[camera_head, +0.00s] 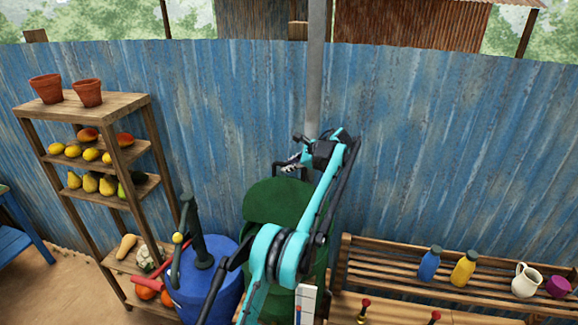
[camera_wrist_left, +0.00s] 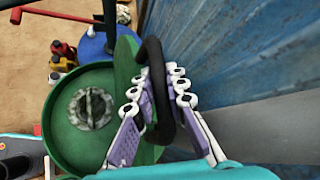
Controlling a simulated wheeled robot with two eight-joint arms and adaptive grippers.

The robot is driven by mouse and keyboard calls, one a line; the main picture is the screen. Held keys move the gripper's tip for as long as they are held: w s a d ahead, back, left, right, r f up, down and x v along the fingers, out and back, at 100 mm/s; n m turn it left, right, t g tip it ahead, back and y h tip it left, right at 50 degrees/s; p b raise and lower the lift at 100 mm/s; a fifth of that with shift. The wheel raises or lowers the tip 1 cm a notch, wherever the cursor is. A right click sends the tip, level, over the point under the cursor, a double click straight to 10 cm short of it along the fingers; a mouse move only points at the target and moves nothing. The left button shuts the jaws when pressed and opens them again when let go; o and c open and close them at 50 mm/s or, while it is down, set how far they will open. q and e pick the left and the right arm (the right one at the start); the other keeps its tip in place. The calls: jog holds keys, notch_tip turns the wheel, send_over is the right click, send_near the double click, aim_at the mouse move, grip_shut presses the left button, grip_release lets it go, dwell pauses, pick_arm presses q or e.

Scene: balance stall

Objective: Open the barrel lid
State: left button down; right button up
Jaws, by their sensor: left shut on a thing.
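The green barrel (camera_head: 318,272) stands in front of the blue corrugated wall, partly hidden by my left arm. Its green lid (camera_head: 272,201) is tilted up at the wall side. In the left wrist view the lid (camera_wrist_left: 124,66) stands edge-on beside the open barrel mouth (camera_wrist_left: 62,84), and a round grey-green thing (camera_wrist_left: 93,108) shows inside. My left gripper (camera_head: 291,167) is at the lid's top edge. In the left wrist view its fingers (camera_wrist_left: 158,92) are closed around the lid's black handle (camera_wrist_left: 153,52). My right gripper is not seen.
A blue drum (camera_head: 226,256) with a dark green pump (camera_head: 198,240) stands left of the barrel. A wooden shelf (camera_head: 128,99) with fruit and pots is farther left. A slatted bench (camera_head: 400,275) with bottles and a white jug (camera_head: 525,281) is at right. The wall (camera_head: 430,150) is close behind.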

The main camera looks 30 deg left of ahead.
pick_arm(q)
jog(key=c, duration=1.5)
grip_release()
jog(key=shift+s+r, duration=0.1)
jog(key=v, duration=1.2)
